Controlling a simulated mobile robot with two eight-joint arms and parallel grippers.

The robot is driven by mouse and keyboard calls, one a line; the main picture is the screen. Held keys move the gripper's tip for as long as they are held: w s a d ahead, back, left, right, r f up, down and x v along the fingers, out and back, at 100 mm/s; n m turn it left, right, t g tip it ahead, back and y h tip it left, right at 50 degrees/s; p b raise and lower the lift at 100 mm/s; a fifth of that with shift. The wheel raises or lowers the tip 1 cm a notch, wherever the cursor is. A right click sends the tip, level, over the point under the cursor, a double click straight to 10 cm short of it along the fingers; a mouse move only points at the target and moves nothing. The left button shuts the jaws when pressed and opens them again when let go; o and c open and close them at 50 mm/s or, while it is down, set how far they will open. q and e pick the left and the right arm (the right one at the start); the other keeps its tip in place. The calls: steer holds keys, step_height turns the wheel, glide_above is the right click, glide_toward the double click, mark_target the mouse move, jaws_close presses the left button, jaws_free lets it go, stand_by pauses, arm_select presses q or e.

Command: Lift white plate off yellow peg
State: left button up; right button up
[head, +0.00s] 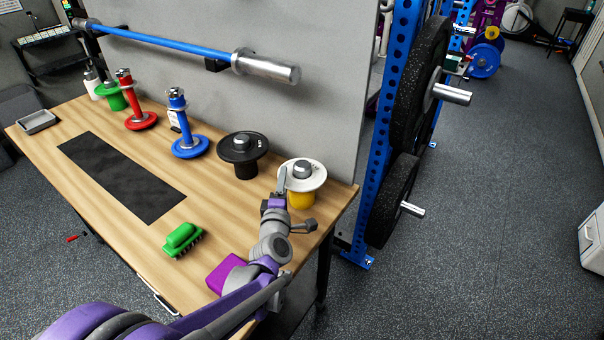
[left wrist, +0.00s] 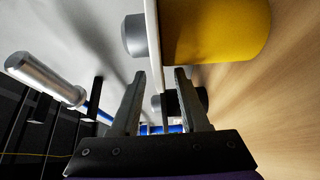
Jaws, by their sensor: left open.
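The white plate (head: 316,177) lies flat on top of the yellow peg (head: 301,201) at the right end of the bench, with a grey knob (head: 302,168) at its centre. My left gripper (head: 282,180) is at the plate's near left rim. In the left wrist view the white plate (left wrist: 155,45) shows edge-on, with the yellow peg (left wrist: 225,30) beside it. The fingers of my left gripper (left wrist: 160,72) are open, one on each side of the rim, with gaps visible. My right gripper is not in view.
A black plate on a black peg (head: 242,148) stands just left. Blue (head: 185,147), red (head: 140,121) and green (head: 113,100) plates stand farther left. A green brush (head: 182,239) and a magenta block (head: 226,272) are near the front. A barbell (head: 262,67) hangs on the wall.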

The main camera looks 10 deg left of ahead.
arm_select(q)
steer(key=w, duration=0.3)
steer(key=shift+w+a, duration=0.35)
jaws_close()
stand_by(1.1)
